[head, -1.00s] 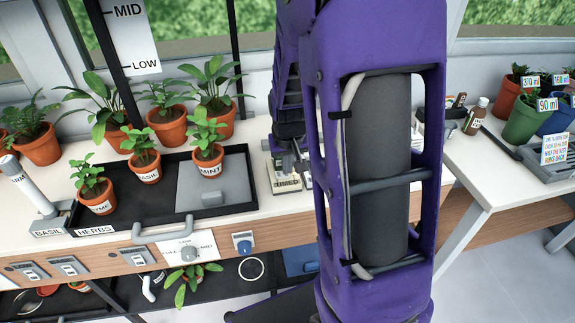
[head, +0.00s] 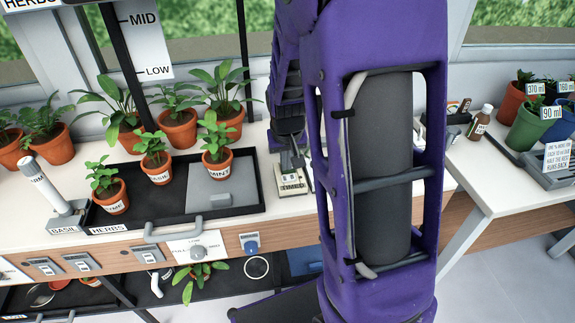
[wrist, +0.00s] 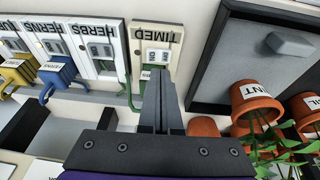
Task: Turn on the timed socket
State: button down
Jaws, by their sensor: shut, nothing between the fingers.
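The timed socket (wrist: 156,55) is a cream plate with the label TIMED, upside down in the wrist view, with a small white switch block on it. A green part (wrist: 146,73) shows below the switches, partly behind my fingers. In the head view the socket plate (head: 292,188) is on the bench just right of the black tray. My gripper (wrist: 158,72) is shut and empty, its tips overlapping the plate just below the switches in the wrist view. I cannot tell whether they touch it. The switch position is too small to read.
Similar socket plates labelled HERBS (wrist: 100,48) and FERNS (wrist: 55,50) stand beside it, with a blue plug (wrist: 57,72) and cables. The black tray (head: 165,220) with potted plants is next to it. A terracotta mint pot (wrist: 254,100) is close to my gripper.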

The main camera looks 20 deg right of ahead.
jog(key=p+v, duration=0.1)
jog(key=v, duration=1)
jog(key=shift+w, duration=0.15)
